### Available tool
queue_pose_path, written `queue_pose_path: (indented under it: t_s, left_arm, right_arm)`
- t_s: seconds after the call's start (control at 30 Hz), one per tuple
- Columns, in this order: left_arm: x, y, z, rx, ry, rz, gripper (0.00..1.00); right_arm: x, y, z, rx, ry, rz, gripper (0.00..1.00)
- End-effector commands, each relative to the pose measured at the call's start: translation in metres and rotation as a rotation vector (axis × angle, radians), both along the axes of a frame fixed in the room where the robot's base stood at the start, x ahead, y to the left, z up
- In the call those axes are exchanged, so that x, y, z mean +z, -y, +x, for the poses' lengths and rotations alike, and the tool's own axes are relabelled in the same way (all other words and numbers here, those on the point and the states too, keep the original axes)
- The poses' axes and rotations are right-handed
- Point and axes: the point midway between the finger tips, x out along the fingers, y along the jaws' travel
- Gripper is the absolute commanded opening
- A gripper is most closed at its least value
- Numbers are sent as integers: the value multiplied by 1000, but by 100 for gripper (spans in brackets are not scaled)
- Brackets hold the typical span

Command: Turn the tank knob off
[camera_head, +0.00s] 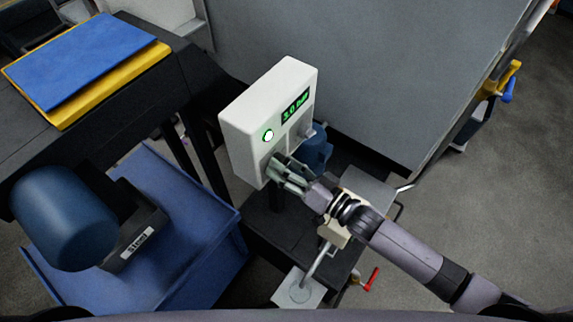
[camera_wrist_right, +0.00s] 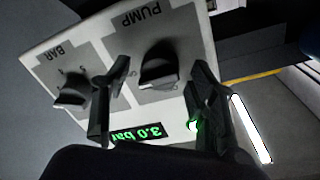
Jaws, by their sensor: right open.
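A white control box (camera_head: 245,110) stands on a dark stand and shows a lit green display (camera_head: 295,107) reading 3.0 bar and a lit green lamp (camera_head: 268,135). In the right wrist view its face carries a dark knob labelled PUMP (camera_wrist_right: 158,72) and another dark knob labelled BAR (camera_wrist_right: 72,92). No knob label reading tank is legible. My right gripper (camera_head: 279,167) is open at the box's lower front. In the wrist view its fingers stand on either side of the PUMP knob; contact cannot be told. My left gripper is out of view.
A blue tank (camera_head: 65,215) sits over a blue bin (camera_head: 160,180) at the left. Blue and yellow folders (camera_head: 80,60) lie on a dark table. A large grey panel (camera_head: 370,70) stands behind the box. A red-handled valve (camera_head: 370,278) is low in front.

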Motion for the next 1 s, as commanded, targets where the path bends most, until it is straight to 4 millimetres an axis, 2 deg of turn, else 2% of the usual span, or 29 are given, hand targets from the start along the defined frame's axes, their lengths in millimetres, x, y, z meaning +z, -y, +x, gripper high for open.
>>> queue_pose_path:
  t_s: [0.1, 0.8, 1.0]
  left_arm:
    - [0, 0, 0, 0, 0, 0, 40]
    - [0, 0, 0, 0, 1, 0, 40]
    - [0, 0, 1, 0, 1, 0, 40]
  right_arm:
    - [0, 0, 0, 0, 0, 0, 52]
    - [0, 1, 0, 0, 0, 0, 5]
    - [0, 1, 0, -1, 11, -8, 5]
